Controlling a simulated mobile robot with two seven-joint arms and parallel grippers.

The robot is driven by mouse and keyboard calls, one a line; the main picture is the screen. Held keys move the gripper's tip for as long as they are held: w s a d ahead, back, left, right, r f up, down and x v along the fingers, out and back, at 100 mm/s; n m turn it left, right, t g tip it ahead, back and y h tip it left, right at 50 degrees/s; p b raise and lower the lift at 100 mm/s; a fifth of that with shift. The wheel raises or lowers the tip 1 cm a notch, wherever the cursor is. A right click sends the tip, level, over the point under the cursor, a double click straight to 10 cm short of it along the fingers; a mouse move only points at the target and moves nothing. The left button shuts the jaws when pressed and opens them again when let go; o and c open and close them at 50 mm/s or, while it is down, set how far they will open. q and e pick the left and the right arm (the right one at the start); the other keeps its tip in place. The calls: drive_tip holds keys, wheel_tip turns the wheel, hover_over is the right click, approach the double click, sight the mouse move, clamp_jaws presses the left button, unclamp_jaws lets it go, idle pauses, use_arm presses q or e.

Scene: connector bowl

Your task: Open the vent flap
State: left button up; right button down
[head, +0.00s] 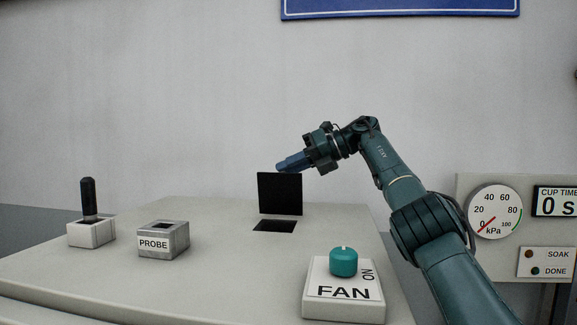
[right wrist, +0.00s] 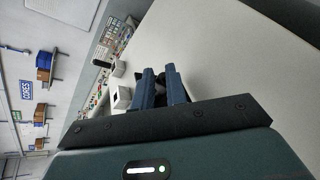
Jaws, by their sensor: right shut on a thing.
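The vent flap (head: 280,194) is a black square plate standing upright on the pale cabinet top. Just in front of it is a dark rectangular opening (head: 275,226). My right gripper (head: 283,166) is at the flap's top edge, coming in from the upper right, with its blue fingers shut on the flap. In the right wrist view the two blue fingers (right wrist: 162,84) are close together with something dark between them; the grip itself is partly hidden. My left gripper is in neither view.
A fan switch box (head: 343,292) with a teal knob (head: 344,262) stands at front right. A probe block (head: 163,240) and a black-handled lever (head: 89,198) are at left. A gauge panel (head: 480,262) is on the right. The cabinet top (head: 225,270) is clear between them.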

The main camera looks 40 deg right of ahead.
drive_tip(key=f, duration=0.1)
drive_tip(key=d+f, duration=0.1)
drive_tip(key=shift+f+h, duration=0.4)
drive_tip(key=c, duration=1.1)
unclamp_jaws()
drive_tip(key=shift+d+g, duration=0.1)
drive_tip(key=shift+g, duration=0.2)
drive_tip(key=shift+s, duration=0.1)
drive_tip(key=shift+s+d+r, duration=0.2)
drive_tip(key=shift+s+r, duration=0.05)
drive_tip(key=shift+r, duration=0.3)
drive_tip(key=s+d, duration=0.8)
drive_tip(key=shift+s+d+r, duration=0.2)
drive_tip(key=shift+s+r, duration=0.15)
drive_tip(key=shift+c, duration=0.3)
